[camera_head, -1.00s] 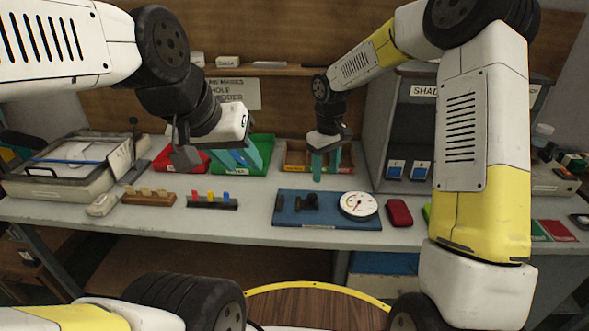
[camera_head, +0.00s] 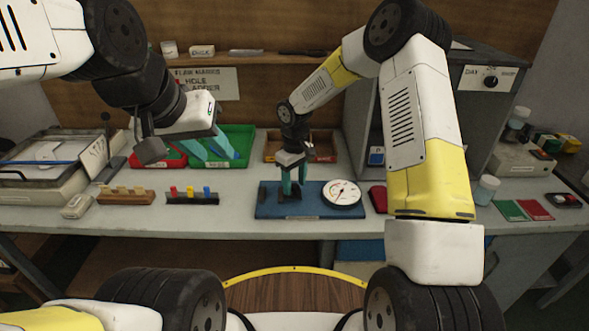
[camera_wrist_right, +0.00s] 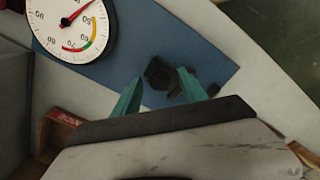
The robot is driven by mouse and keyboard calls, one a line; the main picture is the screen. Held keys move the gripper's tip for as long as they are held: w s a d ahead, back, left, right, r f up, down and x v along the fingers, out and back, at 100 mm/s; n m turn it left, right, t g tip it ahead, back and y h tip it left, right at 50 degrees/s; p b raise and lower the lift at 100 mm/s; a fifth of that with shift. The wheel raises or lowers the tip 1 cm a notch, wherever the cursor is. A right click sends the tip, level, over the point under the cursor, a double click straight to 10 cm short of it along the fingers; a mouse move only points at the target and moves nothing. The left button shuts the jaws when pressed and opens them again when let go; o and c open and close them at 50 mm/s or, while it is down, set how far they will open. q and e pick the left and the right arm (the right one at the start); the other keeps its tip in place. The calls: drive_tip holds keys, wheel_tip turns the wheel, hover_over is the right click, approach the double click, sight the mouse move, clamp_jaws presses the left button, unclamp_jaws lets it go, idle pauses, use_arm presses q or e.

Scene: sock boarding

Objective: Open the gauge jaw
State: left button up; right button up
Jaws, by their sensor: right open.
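The gauge is a blue base plate (camera_head: 322,211) on the bench with a round white dial (camera_head: 342,193) at its right. In the right wrist view, the dial (camera_wrist_right: 72,28) is at top left and the dark jaw (camera_wrist_right: 160,74) stands on the blue plate. My right gripper (camera_head: 293,187) is open over the left part of the plate. In its wrist view, its teal fingers (camera_wrist_right: 160,92) are spread, one on each side of the dark jaw parts. Contact cannot be told. My left gripper (camera_head: 209,150) looks open and empty above the green tray, away from the gauge.
A green tray (camera_head: 240,134) and a brown bin (camera_head: 272,148) stand behind. A wooden peg block (camera_head: 126,197) and a rack with coloured pegs (camera_head: 192,200) lie left of the gauge. A red object (camera_head: 378,198) lies close to its right. The bench front is clear.

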clamp_jaws()
idle(1.4)
